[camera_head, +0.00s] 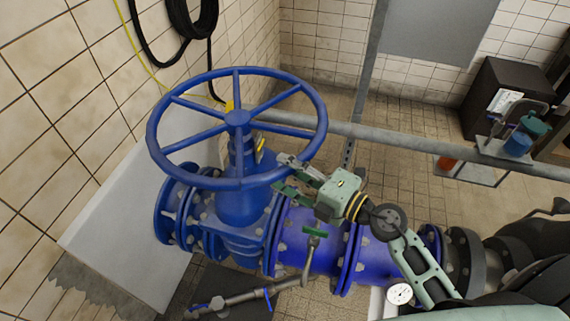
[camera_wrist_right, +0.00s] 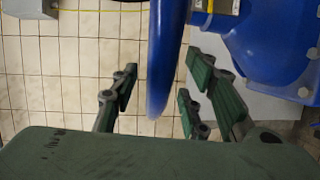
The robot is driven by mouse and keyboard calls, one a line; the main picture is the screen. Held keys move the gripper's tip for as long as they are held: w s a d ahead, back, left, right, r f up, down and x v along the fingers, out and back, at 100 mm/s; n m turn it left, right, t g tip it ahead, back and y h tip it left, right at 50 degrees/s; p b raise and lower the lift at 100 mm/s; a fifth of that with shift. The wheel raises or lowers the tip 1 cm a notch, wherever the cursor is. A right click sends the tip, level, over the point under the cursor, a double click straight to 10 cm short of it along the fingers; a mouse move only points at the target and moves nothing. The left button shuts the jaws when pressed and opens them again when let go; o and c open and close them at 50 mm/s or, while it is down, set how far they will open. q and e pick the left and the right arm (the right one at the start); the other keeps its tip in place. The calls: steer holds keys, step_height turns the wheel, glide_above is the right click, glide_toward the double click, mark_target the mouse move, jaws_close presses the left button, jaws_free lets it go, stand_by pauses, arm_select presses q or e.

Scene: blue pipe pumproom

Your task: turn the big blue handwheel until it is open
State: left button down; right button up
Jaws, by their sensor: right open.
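The big blue handwheel (camera_head: 237,118) sits on top of a blue valve, with spokes running from its hub to a round rim. My right gripper (camera_head: 284,174) is at the near right part of the rim, its fingers open. In the right wrist view, the rim (camera_wrist_right: 166,50) comes down between the spread green-padded fingers (camera_wrist_right: 163,88), with a gap visible on both sides. The fingers do not grip it. My left gripper is not in view.
A grey rail (camera_head: 400,135) crosses behind the wheel. A tiled wall (camera_head: 60,110) stands close on the left, with a black hose above.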

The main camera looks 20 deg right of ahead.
steer(key=shift+w+a, duration=0.35)
steer(key=shift+w, duration=0.1)
jaws_close()
stand_by(0.4)
